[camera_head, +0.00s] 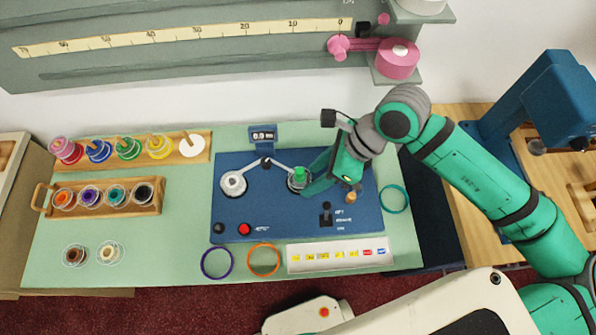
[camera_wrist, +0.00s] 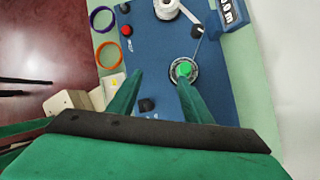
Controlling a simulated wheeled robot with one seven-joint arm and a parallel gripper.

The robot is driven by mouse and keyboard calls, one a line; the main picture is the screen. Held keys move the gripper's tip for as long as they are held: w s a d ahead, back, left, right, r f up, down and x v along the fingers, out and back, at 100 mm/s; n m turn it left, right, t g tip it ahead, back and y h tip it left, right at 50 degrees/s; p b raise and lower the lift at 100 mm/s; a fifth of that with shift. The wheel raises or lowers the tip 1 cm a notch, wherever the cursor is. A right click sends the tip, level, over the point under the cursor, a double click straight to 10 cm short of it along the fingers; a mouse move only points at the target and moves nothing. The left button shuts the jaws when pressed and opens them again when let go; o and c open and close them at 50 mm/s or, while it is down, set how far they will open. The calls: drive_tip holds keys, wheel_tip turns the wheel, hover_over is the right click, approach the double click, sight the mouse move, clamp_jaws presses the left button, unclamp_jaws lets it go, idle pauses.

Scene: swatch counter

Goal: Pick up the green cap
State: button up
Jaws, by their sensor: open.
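In the wrist view the green cap (camera_wrist: 184,68) shows from above, inside a dark and pale ring, beyond my fingertips. My gripper (camera_head: 312,184) is open, with its fingers beside the cap in the head view. In the wrist view my gripper (camera_wrist: 163,80) has its two green fingers spread apart with nothing between them at the tips. I cannot tell whether a finger touches the post.
A small display (camera_head: 263,135) rises behind. A black lever (camera_head: 326,213) and a red button (camera_head: 244,229) are in front. A teal ring (camera_head: 394,198) lies right.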

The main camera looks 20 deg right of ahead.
sight(300, 171)
drive_tip(key=shift+n+t+h, duration=0.4)
drive_tip(key=shift+n+h, duration=0.3)
drive_tip(key=shift+h, duration=0.1)
drive_tip(key=w, duration=0.1)
drive_tip(key=w+f, duration=0.1)
drive_tip(key=w, duration=0.2)
drive_tip(key=shift+w+d+f, duration=0.15)
drive_tip(key=shift+w+f, duration=0.15)
drive_tip(key=shift+w, duration=0.1)
drive_tip(key=shift+f, duration=0.6)
drive_tip(key=shift+x, duration=2.55)
drive_tip(key=shift+c, duration=0.6)
drive_tip(key=c, duration=1)
